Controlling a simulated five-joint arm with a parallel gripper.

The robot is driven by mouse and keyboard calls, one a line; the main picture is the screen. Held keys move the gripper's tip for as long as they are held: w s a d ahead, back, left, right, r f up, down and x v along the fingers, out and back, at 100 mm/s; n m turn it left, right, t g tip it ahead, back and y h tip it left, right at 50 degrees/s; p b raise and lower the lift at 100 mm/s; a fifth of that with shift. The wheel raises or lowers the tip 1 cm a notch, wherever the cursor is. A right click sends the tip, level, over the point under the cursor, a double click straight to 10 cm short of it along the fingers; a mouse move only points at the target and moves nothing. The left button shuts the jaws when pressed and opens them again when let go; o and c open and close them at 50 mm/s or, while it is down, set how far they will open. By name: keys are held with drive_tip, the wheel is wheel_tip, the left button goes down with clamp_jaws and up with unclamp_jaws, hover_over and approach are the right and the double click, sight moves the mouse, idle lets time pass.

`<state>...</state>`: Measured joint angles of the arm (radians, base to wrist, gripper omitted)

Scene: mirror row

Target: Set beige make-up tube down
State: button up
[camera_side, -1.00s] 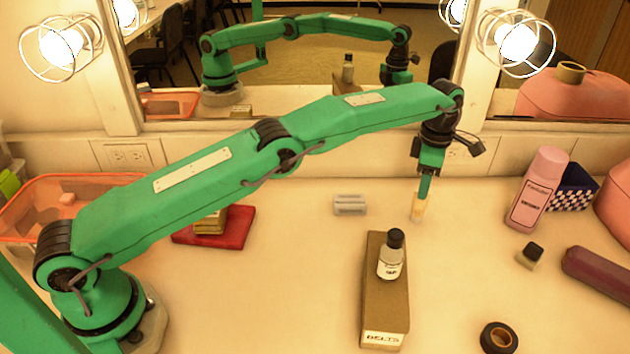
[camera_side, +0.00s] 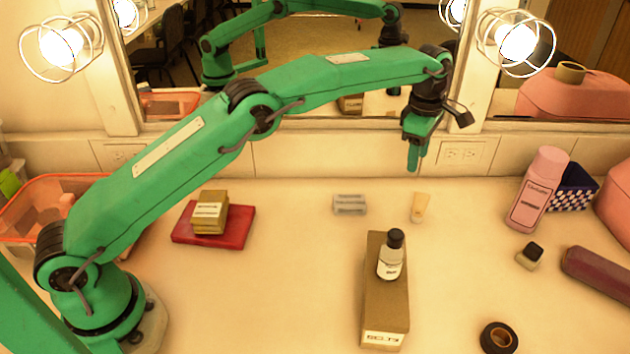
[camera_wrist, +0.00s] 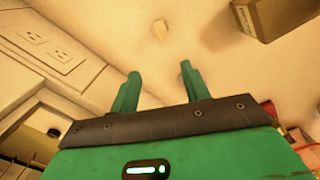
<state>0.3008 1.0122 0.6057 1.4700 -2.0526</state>
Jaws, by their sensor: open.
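The beige make-up tube (camera_side: 419,207) is on the counter, to the right of a small grey block. It also shows in the wrist view (camera_wrist: 160,30), beyond the fingertips and apart from them. My gripper (camera_side: 414,168) is in the air above and behind the tube, near the wall below the mirror. In the wrist view my gripper (camera_wrist: 159,75) has its two fingers spread, with nothing between them.
A cardboard box (camera_side: 386,290) with a small black-capped bottle (camera_side: 391,258) on it stands in front. The grey block (camera_side: 349,204) is left of the tube. A pink bottle (camera_side: 536,190) stands at right. Bare counter lies around the tube.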

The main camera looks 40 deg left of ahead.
drive_tip(key=s+a+r+m+t, duration=0.2)
drive_tip(key=s+a+r+m, duration=0.9)
drive_tip(key=s+r, duration=0.5)
drive_tip(key=s+a+f+m+t, duration=0.1)
drive_tip(key=s+a+f+m, duration=0.1)
drive_tip(key=s, duration=0.6)
drive_tip(key=s+a+f+m+t, duration=0.1)
drive_tip(key=s+a+f+m, duration=0.1)
drive_tip(key=s, duration=0.6)
drive_tip(key=s+a+f+m+t, duration=0.1)
drive_tip(key=s+a+f+m, duration=0.2)
drive_tip(key=s, duration=0.5)
drive_tip(key=shift+a+m, duration=0.7)
drive_tip(key=shift+m, duration=0.3)
drive_tip(key=shift+s, duration=0.1)
